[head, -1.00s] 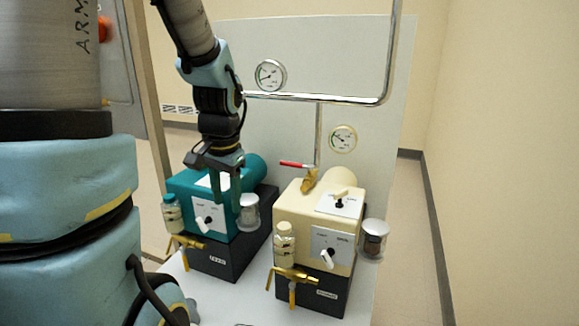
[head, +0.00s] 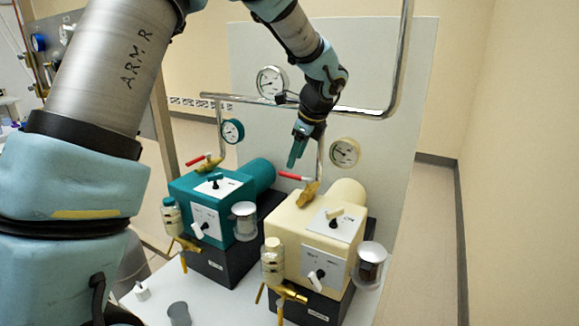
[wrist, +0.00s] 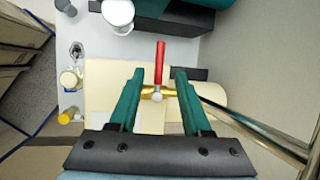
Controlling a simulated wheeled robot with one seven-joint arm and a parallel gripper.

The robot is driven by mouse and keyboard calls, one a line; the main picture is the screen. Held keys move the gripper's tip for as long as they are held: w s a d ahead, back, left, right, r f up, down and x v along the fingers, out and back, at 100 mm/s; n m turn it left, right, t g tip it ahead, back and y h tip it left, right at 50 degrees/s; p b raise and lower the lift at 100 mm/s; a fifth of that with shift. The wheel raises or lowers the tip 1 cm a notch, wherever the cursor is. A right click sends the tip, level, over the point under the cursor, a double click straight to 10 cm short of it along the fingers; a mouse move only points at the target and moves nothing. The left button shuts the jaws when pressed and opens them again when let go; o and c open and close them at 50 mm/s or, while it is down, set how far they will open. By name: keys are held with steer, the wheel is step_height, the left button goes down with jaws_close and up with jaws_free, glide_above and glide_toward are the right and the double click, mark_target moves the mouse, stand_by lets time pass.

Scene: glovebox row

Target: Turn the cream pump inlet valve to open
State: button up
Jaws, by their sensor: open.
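The cream pump (head: 290,225) stands at the right of the bench. Its inlet valve is a brass body (head: 308,194) at the back of its top, with a red lever (head: 293,177) pointing left. In the wrist view the red lever (wrist: 160,60) stands crosswise to the brass body (wrist: 150,91). My gripper (head: 293,163) is open and empty, pointing down just above the lever. In the wrist view the gripper (wrist: 160,73) has the lever in line between its two teal fingers. I cannot tell whether the fingertips reach down to lever height.
A teal pump (head: 215,192) with its own red-levered valve (head: 209,162) stands to the left. A chrome pipe (head: 360,110) and a cream-rimmed gauge (head: 344,153) are close behind my gripper. A glass jar (head: 370,262) sticks out at the cream pump's right.

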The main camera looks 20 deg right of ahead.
mark_target(291, 175)
steer(key=shift+p+x, duration=0.45)
steer(key=shift+x, duration=2.3)
steer(key=shift+c, duration=0.3)
jaws_close()
